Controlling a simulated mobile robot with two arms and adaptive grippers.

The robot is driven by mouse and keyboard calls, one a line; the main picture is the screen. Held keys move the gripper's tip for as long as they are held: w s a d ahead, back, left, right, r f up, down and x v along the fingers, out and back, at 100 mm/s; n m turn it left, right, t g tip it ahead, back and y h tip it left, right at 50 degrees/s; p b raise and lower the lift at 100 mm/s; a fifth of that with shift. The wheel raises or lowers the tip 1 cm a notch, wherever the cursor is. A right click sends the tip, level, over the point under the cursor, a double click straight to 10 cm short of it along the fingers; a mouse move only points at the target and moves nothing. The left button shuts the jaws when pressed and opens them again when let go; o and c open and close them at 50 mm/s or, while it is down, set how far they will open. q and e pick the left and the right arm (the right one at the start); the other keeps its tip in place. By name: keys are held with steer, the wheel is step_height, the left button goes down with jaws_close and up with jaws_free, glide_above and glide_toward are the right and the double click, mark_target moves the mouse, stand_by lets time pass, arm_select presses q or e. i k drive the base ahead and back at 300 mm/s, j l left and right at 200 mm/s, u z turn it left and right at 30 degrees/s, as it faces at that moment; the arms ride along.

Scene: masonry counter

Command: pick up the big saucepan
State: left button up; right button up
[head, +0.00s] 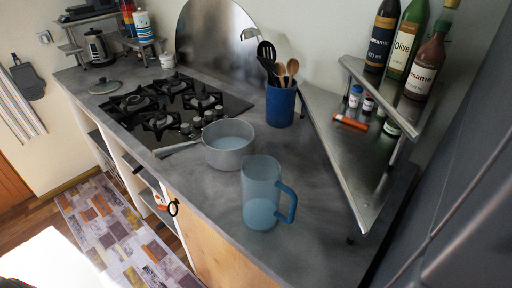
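A grey metal saucepan (229,158) stands upright on the grey counter (320,235), just off the front right corner of the gas hob. Its long handle (178,149) points left, along the hob's front edge. The pan's inside looks pale, and I cannot tell whether it holds anything. It is the only saucepan I see. Neither of my grippers is in the head view.
A translucent blue jug (261,198) stands close in front of the saucepan, to its right. A blue utensil holder (280,105) is behind it. A metal corner shelf (345,165) with bottles is at right. A lid (105,87) lies beside the hob (205,84).

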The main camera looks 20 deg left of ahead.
mark_target(225, 142)
steer(key=j+z, duration=0.9)
steer(key=k+j+z, duration=0.1)
steer(key=j+z, duration=0.15)
steer(key=z, duration=0.2)
